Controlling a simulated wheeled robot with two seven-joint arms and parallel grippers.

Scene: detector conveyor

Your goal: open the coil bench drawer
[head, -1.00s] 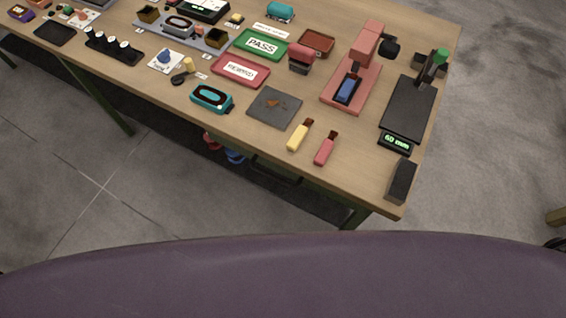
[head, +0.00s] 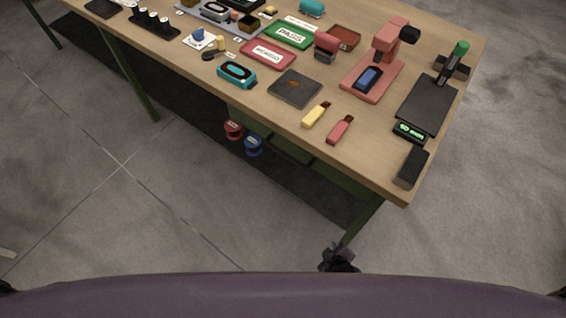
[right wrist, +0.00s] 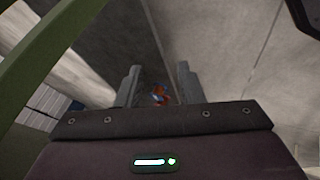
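The bench (head: 290,122) runs diagonally across the head view. Below its front edge, in shadow, is a dark green front (head: 335,176), apparently the drawer unit; I cannot make out a handle or a gap. A red spool (head: 233,129) and a blue spool (head: 253,146) show under the bench, to its left. My right gripper (head: 337,255) seems to be the dark shape near the bench's front leg, low in the head view. In the right wrist view its two grey fingers (right wrist: 159,82) are apart with nothing between them. My left gripper is not in view.
A green bar (right wrist: 70,45), likely a bench leg, passes close on the left in the right wrist view. Yellow (head: 316,114) and red (head: 340,130) sticks and a dark block (head: 411,167) lie near the bench's front edge. The floor in front is clear.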

